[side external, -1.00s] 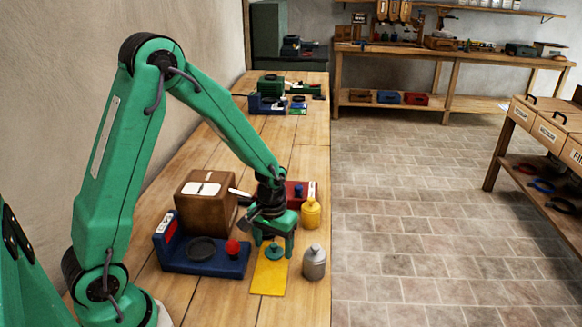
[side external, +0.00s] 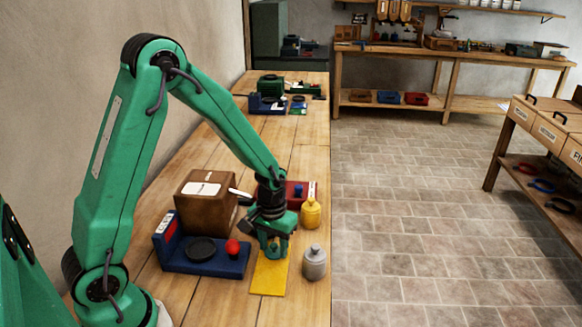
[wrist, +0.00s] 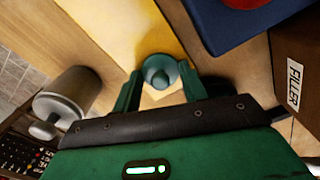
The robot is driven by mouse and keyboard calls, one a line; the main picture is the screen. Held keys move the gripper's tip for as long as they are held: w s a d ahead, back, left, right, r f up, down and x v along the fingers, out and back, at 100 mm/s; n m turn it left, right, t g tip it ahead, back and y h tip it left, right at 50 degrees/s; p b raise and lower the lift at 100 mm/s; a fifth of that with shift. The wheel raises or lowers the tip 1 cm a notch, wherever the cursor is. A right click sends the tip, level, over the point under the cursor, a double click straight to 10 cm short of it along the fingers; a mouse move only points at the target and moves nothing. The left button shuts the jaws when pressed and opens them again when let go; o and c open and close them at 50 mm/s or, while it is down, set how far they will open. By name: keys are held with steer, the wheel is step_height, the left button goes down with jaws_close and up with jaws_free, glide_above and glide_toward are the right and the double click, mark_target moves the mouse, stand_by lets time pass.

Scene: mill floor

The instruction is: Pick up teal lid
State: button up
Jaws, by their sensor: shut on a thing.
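The teal lid (wrist: 158,72) is a small round lid with a knob, seen between my fingers in the wrist view. In the side view the lid (side external: 273,250) is mostly hidden by the fingers. It is over the far part of the yellow mat (side external: 268,279); I cannot tell whether it touches the mat. My gripper (side external: 274,252) points down and is shut on the lid. In the wrist view the gripper (wrist: 160,88) has one finger on each side of the lid.
A grey jar (side external: 314,262) and a yellow jar (side external: 311,212) stand right of my gripper. A blue scale with a red knob (side external: 205,262) lies to the left, before a brown box (side external: 206,205). A red box (side external: 297,190) is behind. Bare wood lies in front.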

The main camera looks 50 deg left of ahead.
mark_target(274, 245)
steer(key=shift+r, duration=0.15)
steer(key=shift+r, duration=0.85)
step_height(274, 245, up, 2)
steer(key=shift+r, duration=0.15)
steer(key=s+d+r, duration=0.5)
steer(key=d+r, duration=0.1)
steer(key=d, duration=0.4)
steer(key=shift+s+d+r, duration=0.15)
steer(key=shift+d+r, duration=0.05)
steer(key=shift+r, duration=0.15)
